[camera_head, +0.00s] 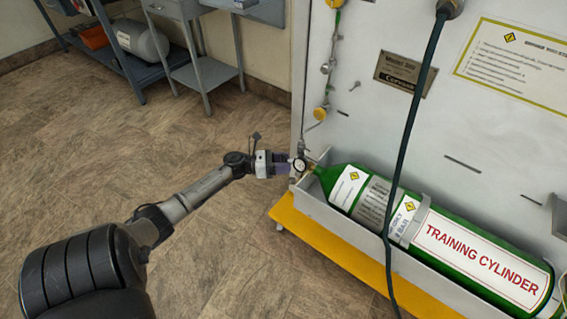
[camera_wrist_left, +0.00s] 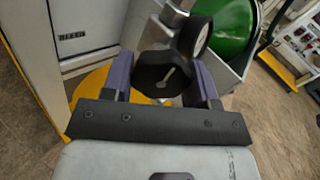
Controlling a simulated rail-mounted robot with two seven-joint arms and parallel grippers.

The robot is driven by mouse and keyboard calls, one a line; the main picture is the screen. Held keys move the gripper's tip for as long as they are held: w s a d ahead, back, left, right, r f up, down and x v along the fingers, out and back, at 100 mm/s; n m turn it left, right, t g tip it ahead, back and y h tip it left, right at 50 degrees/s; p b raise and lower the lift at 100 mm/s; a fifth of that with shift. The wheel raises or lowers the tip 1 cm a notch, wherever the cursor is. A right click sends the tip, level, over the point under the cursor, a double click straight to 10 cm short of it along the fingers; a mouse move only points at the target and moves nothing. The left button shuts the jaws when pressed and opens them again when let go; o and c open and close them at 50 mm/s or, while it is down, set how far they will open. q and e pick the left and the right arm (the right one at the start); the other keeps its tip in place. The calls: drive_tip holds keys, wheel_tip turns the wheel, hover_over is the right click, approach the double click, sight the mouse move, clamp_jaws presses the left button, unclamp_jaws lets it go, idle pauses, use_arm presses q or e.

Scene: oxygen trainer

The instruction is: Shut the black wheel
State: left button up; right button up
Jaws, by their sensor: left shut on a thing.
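The black wheel (camera_wrist_left: 160,73) shows in the left wrist view as a dark knob with a pale curved arrow on its face. My left gripper (camera_wrist_left: 161,80) is shut on it, with one purple-grey finger on each side. In the head view my left gripper (camera_head: 286,164) reaches from the left to the valve end of the green training cylinder (camera_head: 470,248); the wheel itself is hidden there by the fingers. A round gauge (camera_head: 299,164) sits beside the fingertips, and the gauge (camera_wrist_left: 203,38) also shows in the left wrist view. My right gripper is not in view.
The cylinder lies tilted in a grey tray (camera_head: 325,211) above a yellow base (camera_head: 335,245), against a pale panel (camera_head: 350,110). A dark hose (camera_head: 408,130) hangs in front of the cylinder. Open floor (camera_head: 200,265) lies left of the tray. A grey bench (camera_head: 205,70) stands at the back left.

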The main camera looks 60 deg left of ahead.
use_arm(q)
drive_tip(key=o, duration=0.9)
drive_tip(key=shift+p+v, duration=2.3)
drive_tip(key=shift+v, duration=4.65)
